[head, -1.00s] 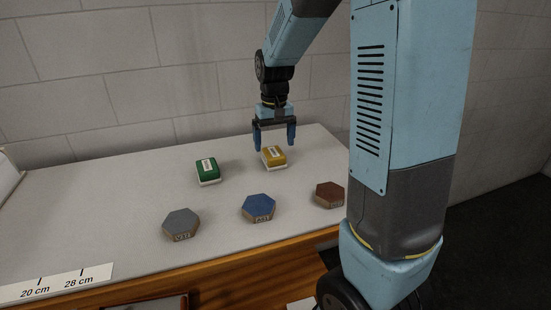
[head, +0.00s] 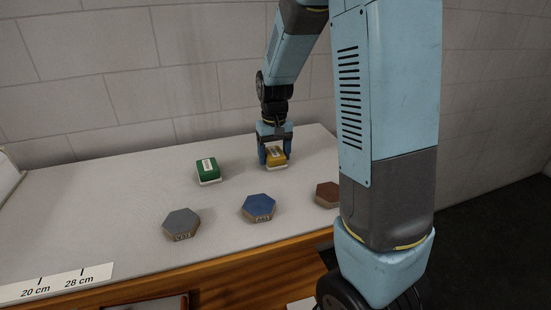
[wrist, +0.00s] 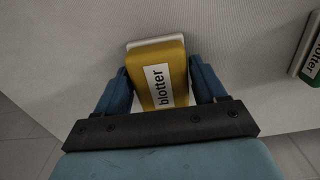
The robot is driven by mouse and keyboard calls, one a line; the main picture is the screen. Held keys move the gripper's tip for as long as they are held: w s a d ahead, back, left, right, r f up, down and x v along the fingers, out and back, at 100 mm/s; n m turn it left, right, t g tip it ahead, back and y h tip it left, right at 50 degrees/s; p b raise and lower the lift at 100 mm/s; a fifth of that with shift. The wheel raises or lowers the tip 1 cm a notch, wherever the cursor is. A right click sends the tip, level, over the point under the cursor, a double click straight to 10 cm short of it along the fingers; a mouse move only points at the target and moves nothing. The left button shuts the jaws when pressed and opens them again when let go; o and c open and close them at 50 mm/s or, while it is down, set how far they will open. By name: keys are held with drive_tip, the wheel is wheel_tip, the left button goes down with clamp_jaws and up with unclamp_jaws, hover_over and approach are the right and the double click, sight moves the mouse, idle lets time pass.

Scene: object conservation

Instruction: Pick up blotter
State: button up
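The blotter is a yellow block with a white base and a label reading "blotter" (wrist: 163,84). In the head view the yellow blotter (head: 277,153) is at the back right of the table. My gripper (head: 275,155) is lowered over it, pointing down, with one blue finger on each side. In the wrist view my gripper (wrist: 158,78) has the blotter between its fingers. They are very close to its sides; I cannot tell whether they touch it. The blotter rests on the table.
A green blotter (head: 207,169) stands left of the yellow one. Grey (head: 181,222), blue (head: 258,207) and brown (head: 328,193) hexagonal blocks lie nearer the front. A scale strip (head: 57,284) is at the front left. A block wall (head: 180,60) stands behind the table.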

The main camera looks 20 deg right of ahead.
sight(274, 153)
drive_tip(key=c, duration=0.7)
drive_tip(key=shift+r, duration=0.1)
drive_tip(key=shift+r, duration=0.3)
wheel_tip(274, 153, up, 3)
drive_tip(key=shift+f, duration=0.2)
drive_tip(key=s+a+r, duration=0.1)
drive_tip(key=s+r, duration=0.2)
drive_tip(key=s, duration=0.1)
drive_tip(key=s+a+r, duration=0.1)
drive_tip(key=s+r, duration=0.2)
drive_tip(key=s, duration=0.2)
drive_tip(key=s+a+r, duration=0.2)
drive_tip(key=s+r, duration=0.1)
drive_tip(key=s, duration=0.1)
drive_tip(key=shift+s+r, duration=0.2)
drive_tip(key=shift+r, duration=0.1)
